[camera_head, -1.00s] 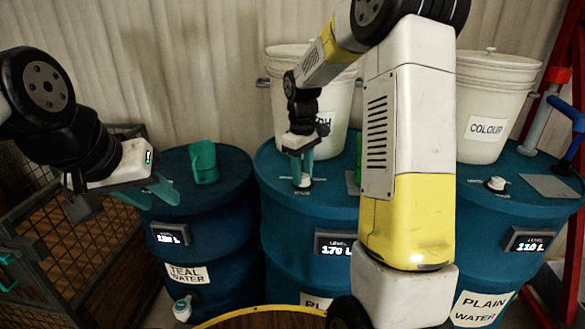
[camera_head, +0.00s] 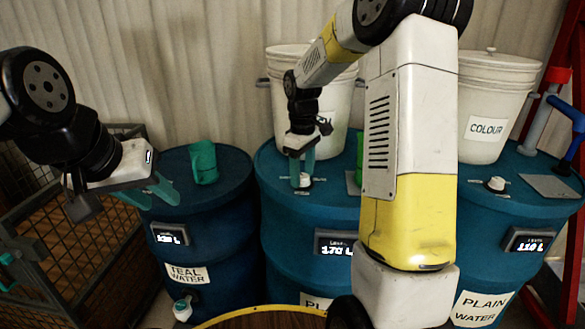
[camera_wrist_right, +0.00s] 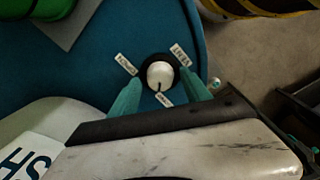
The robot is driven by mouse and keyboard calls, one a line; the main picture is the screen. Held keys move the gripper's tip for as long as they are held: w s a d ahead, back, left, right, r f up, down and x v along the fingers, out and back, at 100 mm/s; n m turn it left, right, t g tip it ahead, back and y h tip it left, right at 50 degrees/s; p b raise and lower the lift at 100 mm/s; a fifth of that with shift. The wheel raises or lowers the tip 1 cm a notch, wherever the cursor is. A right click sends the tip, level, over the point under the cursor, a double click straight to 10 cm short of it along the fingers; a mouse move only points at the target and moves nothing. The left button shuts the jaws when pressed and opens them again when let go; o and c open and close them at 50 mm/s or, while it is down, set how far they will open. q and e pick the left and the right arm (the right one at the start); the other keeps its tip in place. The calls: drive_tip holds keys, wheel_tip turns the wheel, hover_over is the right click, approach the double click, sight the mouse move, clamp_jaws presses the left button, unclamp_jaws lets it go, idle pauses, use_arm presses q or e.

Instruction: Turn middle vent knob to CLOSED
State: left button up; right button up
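The middle vent knob (camera_head: 305,181) is a small white knob on the lid of the middle blue drum (camera_head: 285,215). In the right wrist view the knob (camera_wrist_right: 160,74) sits on a black base with three small labels around it, too small to read surely. Its dark pointer line faces the lower label. My right gripper (camera_head: 302,178) points down at the knob. Its teal fingertips (camera_wrist_right: 160,80) stand on either side of the knob, with visible gaps. My left gripper (camera_head: 158,194) is open and empty, in front of the teal water drum (camera_head: 205,235).
The right drum has another white knob (camera_head: 496,184). A wire cage (camera_head: 110,255) is at left. My right arm hides part of the middle drum.

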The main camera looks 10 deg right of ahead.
sight(302, 176)
wheel_tip(302, 176, up, 8)
drive_tip(key=shift+a+f, duration=0.1)
drive_tip(key=shift+f, duration=0.15)
drive_tip(key=shift+s+r, duration=0.1)
drive_tip(key=shift+r, duration=0.05)
idle(0.4)
drive_tip(key=shift+s+r, duration=0.2)
drive_tip(key=shift+s, duration=0.05)
drive_tip(key=s+a+r+m+t+y, duration=0.1)
drive_tip(key=s+r+m+t, duration=0.1)
drive_tip(key=s, duration=1)
drive_tip(key=s+r+m+t+y, duration=0.1)
drive_tip(key=s+r+m+t, duration=0.2)
drive_tip(key=s+m, duration=0.3)
drive_tip(key=shift+s+a+t, duration=0.4)
drive_tip(key=shift+s, duration=2.45)
